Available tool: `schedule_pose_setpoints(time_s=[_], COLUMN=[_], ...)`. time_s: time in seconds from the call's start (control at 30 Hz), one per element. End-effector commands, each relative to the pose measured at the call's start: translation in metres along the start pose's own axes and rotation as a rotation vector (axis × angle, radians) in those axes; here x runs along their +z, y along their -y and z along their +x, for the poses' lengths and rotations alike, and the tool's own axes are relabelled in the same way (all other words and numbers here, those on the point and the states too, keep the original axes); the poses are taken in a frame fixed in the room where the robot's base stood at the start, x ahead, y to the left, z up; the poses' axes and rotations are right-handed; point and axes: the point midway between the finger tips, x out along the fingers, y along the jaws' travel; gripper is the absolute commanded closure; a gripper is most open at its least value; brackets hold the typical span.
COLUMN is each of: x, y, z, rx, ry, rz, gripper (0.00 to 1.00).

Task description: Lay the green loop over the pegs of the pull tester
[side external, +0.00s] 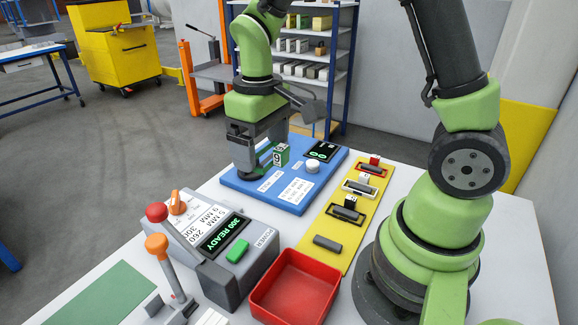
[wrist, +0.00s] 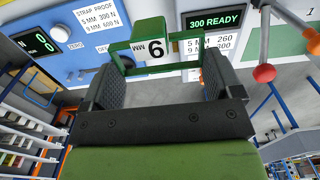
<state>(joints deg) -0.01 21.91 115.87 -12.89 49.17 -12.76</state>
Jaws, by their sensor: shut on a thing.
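The green loop shows in the wrist view (wrist: 140,28) with its white "9 MM" tag facing the camera, and in the side view (side external: 282,155) as a small green piece at the gripper. My gripper (side external: 262,168) is shut on it; in the wrist view the two dark jaws (wrist: 160,85) stand apart with the loop spanning between them. The blue pull tester (side external: 240,184) lies below my gripper, with a white zero knob (side external: 312,166) and a dark display (side external: 322,151). Its pegs are hidden, and I cannot tell whether the loop touches them.
A yellow rack (side external: 326,262) right of the tester holds red, white and black tagged loops; its front grey block (side external: 327,243) has none. A grey control box (side external: 258,262) reads "300 READY". A red tray (side external: 270,310) and an orange-knobbed lever (side external: 157,246) stand in front.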

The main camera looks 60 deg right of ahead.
Motion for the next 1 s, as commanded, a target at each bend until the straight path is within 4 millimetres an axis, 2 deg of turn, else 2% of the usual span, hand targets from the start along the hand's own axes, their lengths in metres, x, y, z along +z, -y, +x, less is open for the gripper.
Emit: schedule_pose_setpoints(time_s=[0.5, 0.63, 0.77, 1.0], x=[-0.001, -0.005, -0.019, -0.059], y=[0.000, 0.000, -0.001, -0.002], z=[0.001, 0.003, 0.010, 0.035], rx=[0.000, 0.000, 0.000, -0.001], ry=[0.000, 0.000, 0.001, 0.003], rz=[-0.003, -0.054, -0.223, -0.749], gripper=[0.41, 0.41, 0.41, 0.41])
